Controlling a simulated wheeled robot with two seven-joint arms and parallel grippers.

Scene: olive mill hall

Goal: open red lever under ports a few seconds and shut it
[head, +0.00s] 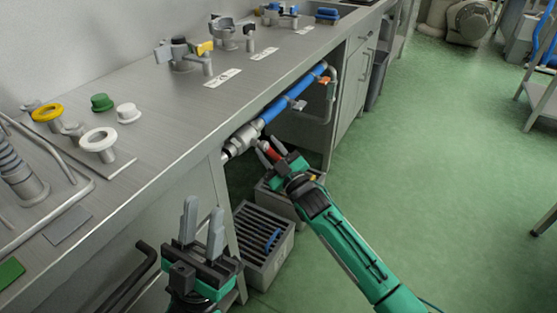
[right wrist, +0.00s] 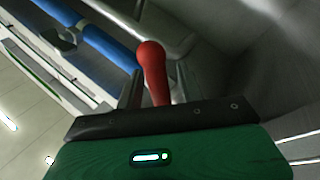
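The red lever (right wrist: 153,72) stands up between the two fingers of my right gripper (right wrist: 156,88) in the right wrist view, with gaps seen on both sides. In the head view the red lever (head: 270,151) is small and partly covered by my right gripper (head: 267,151), beside a metal valve body (head: 240,140) at the near end of a blue pipe (head: 290,97) under the counter. My right gripper is open around the lever. My left gripper (head: 203,222) is open and empty, pointing up in front of the counter.
The steel counter (head: 150,110) carries several ports, knobs and white labels. Under it stand a grey slatted crate (head: 262,245) and another box behind it. An orange handle (head: 325,80) sits farther along the pipe. The green floor (head: 430,170) to the right is clear.

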